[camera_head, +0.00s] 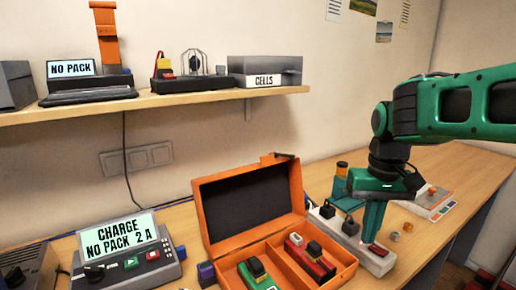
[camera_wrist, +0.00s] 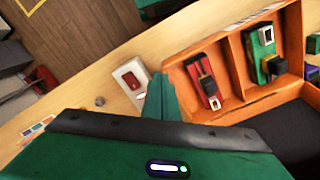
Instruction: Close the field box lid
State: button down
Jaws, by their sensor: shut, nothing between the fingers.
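The orange field box (camera_head: 318,281) stands open on the bench in the head view. Its lid (camera_head: 250,205), orange with a dark inner face, stands raised at the back, leaning a little backward. Inside are a green pack (camera_head: 257,275) in the left compartment and a red pack (camera_head: 310,258) in the right one. In the wrist view the box (camera_wrist: 230,62) is at the right, with the red pack (camera_wrist: 203,78) and green pack (camera_wrist: 264,52). My green gripper (camera_head: 372,236) is shut and empty, to the right of the box and apart from the lid. It also shows in the wrist view (camera_wrist: 160,92).
A white strip with black plugs (camera_head: 350,232) lies right of the box, behind and below my gripper. A charger (camera_head: 130,250) stands left of the box. A shelf (camera_head: 150,103) with devices hangs above. The bench at the far right has some free room.

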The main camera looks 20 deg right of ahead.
jog(key=w+a+r+n, duration=0.4)
jog(key=w+a+r, duration=0.6)
jog(key=w, duration=0.4)
jog(key=w+a+r+n, duration=0.3)
jog(key=w+a+r, duration=0.4)
jog(key=w+r, duration=0.55)
jog(key=shift+t, duration=0.3)
jog(key=shift+s+d+f, duration=0.1)
jog(key=shift+s+f, duration=0.25)
jog(key=shift+f, duration=1.15)
jog(key=shift+s+d+f, duration=0.1)
jog(key=shift+s+f, duration=0.2)
jog(key=shift+f, duration=1.25)
jog(key=shift+s+f, duration=0.35)
jog(key=shift+f, duration=1.15)
jog(key=shift+s+a, duration=0.1)
